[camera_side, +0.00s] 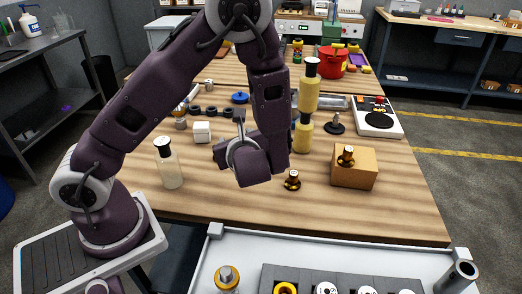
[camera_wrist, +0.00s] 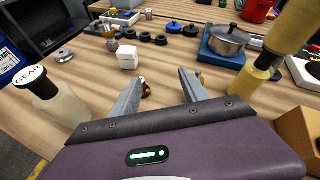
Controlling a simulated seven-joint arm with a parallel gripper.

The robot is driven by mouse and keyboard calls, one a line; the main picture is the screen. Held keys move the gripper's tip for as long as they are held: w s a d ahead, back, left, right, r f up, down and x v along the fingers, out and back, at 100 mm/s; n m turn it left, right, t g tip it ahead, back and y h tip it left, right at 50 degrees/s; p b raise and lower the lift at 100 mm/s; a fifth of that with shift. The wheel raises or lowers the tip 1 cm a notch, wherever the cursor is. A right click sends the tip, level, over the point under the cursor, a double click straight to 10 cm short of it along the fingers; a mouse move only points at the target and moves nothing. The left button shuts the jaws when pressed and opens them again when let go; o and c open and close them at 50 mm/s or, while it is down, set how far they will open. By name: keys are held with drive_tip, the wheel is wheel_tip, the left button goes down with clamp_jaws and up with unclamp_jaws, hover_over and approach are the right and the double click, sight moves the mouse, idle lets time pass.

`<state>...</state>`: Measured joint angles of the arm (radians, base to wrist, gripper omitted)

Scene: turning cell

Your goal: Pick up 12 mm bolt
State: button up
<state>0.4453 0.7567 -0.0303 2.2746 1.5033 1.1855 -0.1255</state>
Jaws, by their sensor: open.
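My gripper (camera_wrist: 160,78) is open in the wrist view, its two grey fingers spread apart with nothing held. A small brass-coloured piece (camera_wrist: 147,90) shows just beside the left finger, partly hidden by it. In the side view, a dark-topped brass piece (camera_side: 292,181) stands on the wooden table just right of my wrist; a similar one (camera_side: 347,156) is on a cardboard box. A brass piece with a silver top (camera_side: 227,277) sits on the front tray. No size marking is readable, so I cannot tell which is the 12 mm bolt.
A white-bodied bottle (camera_side: 169,165) labelled GEAR in the wrist view stands at left. A white block (camera_side: 202,132) and a blue-based pot (camera_wrist: 224,41) are farther back. The table's front strip is clear.

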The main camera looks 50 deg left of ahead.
drive_tip(key=w+d+f+m+t, duration=0.1)
drive_tip(key=f+m, duration=0.1)
drive_tip(key=w+d+f+m+t+h, duration=0.1)
drive_tip(key=w+f+m, duration=0.1)
drive_tip(key=f, duration=0.1)
drive_tip(key=w+d+f+m+t, duration=0.1)
drive_tip(key=d+f+m, duration=0.1)
drive_tip(key=shift+w+f+t+h, duration=0.25)
drive_tip(key=shift+f+t+h, duration=0.05)
drive_tip(key=shift+h, duration=0.1)
drive_tip(key=x, duration=0.7)
drive_tip(key=shift+s+a+r, duration=0.15)
drive_tip(key=shift+s+a, duration=0.1)
drive_tip(key=shift+a, duration=0.1)
clamp_jaws()
drive_tip(key=shift+r, duration=0.1)
